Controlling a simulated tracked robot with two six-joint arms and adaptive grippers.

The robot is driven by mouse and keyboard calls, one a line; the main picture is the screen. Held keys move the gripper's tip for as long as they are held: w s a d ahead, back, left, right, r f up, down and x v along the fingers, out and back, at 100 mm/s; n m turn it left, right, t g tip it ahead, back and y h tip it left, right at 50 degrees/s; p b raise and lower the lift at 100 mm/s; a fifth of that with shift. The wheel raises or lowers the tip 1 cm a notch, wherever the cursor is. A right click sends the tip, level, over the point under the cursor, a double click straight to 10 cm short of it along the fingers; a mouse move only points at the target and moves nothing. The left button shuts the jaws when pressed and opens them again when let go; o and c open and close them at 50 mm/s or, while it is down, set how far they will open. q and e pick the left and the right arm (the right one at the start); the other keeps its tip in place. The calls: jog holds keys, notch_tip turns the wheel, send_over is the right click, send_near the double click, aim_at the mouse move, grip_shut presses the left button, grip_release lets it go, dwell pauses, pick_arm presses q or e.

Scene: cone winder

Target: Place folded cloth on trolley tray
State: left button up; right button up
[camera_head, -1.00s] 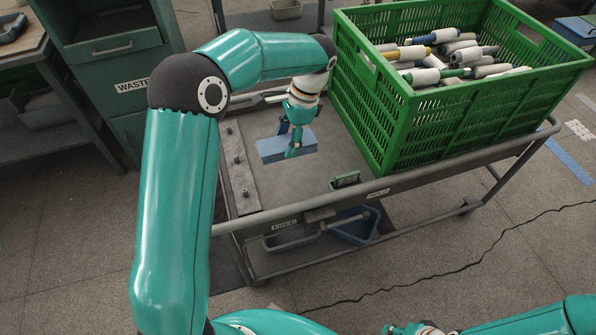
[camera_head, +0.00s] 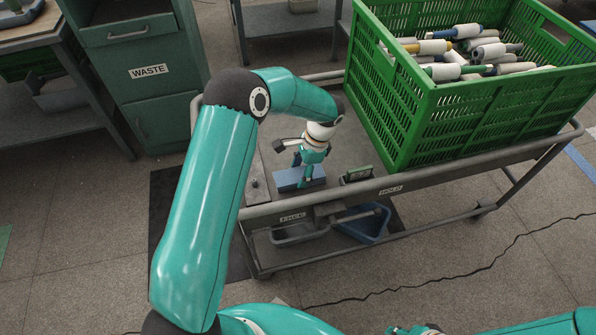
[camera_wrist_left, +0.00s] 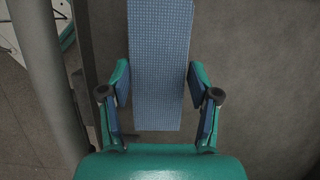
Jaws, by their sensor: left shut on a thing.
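The blue folded cloth (camera_head: 287,181) is at the near left part of the trolley's grey top (camera_head: 338,155), close to its front rail. My left gripper (camera_head: 309,180) is shut on the cloth, with its fingers pointing down. In the left wrist view, the cloth (camera_wrist_left: 160,60) is a long blue strip between the two fingers of the left gripper (camera_wrist_left: 160,88). I cannot tell whether the cloth touches the trolley top. My right gripper (camera_head: 402,330) is cut off at the bottom edge.
A green crate (camera_head: 470,115) of yarn cones fills the trolley's right part. A green waste cabinet (camera_head: 150,95) stands behind left.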

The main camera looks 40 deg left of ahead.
pick_arm(q)
jog(key=shift+f, duration=0.25)
jog(key=shift+f, duration=0.1)
jog(key=o, duration=1.2)
jog(key=p+v, duration=0.1)
jog(key=v, duration=1.1)
jog(key=shift+p, duration=0.3)
